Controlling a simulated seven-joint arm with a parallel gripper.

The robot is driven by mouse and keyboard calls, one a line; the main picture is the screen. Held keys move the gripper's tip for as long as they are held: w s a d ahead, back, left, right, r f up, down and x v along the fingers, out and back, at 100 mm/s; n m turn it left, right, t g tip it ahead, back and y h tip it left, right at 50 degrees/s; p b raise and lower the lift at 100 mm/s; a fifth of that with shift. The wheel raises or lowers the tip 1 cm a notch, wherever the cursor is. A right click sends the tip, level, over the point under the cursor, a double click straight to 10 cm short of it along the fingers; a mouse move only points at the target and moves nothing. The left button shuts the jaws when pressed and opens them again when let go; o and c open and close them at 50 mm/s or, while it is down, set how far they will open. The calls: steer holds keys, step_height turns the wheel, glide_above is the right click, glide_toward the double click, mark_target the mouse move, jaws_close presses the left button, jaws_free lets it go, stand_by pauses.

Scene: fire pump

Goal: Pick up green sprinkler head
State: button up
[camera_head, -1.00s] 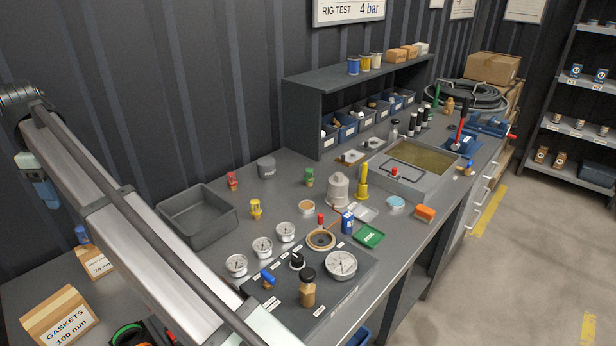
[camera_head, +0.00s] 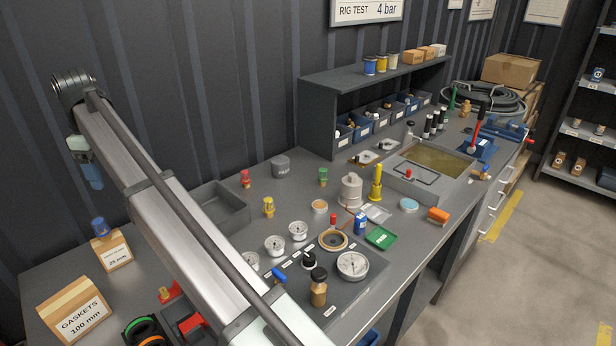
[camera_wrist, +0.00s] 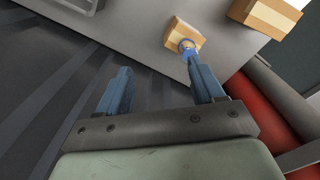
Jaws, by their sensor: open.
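The green sprinkler head (camera_head: 323,176) stands upright on the grey bench in the head view, with a green top and a brass-coloured base. It is not in the wrist view. My gripper (camera_head: 90,172) is at the upper left of the head view, raised above the bench's left end and far from the green head. In the wrist view its two blue fingers (camera_wrist: 162,85) are apart with nothing between them. A blue-topped sprinkler head (camera_wrist: 187,47) appears beyond the fingers, on or against a small cardboard box (camera_wrist: 184,36).
Red (camera_head: 246,179) and yellow (camera_head: 268,207) sprinkler heads stand left of the green one. A grey cup (camera_head: 281,166), an open grey bin (camera_head: 236,198) and a white canister (camera_head: 350,190) are nearby. The shelf unit (camera_head: 315,115) rises behind. My arm crosses the left foreground.

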steer(key=w+d+f+m, duration=0.1)
steer(key=w+d+m, duration=0.1)
steer(key=w+d, duration=1.1)
steer(key=m+y, duration=0.2)
steer(key=m, duration=3.2)
glide_above(323, 169)
steer(key=d, duration=0.2)
step_height(323, 169, down, 6)
steer(key=r, duration=0.1)
steer(key=f, duration=0.2)
steer(key=a+f, duration=0.1)
steer(key=f, duration=0.5)
steer(key=shift+s+a+f, duration=0.2)
steer(key=shift+a+f, duration=0.05)
steer(key=shift+a, duration=0.05)
steer(key=shift+w+a+f, duration=0.1)
steer(key=shift+w+f, duration=0.05)
steer(key=shift+f, duration=1.3)
steer(key=shift+w+a+f, duration=0.1)
steer(key=shift+f, duration=1.35)
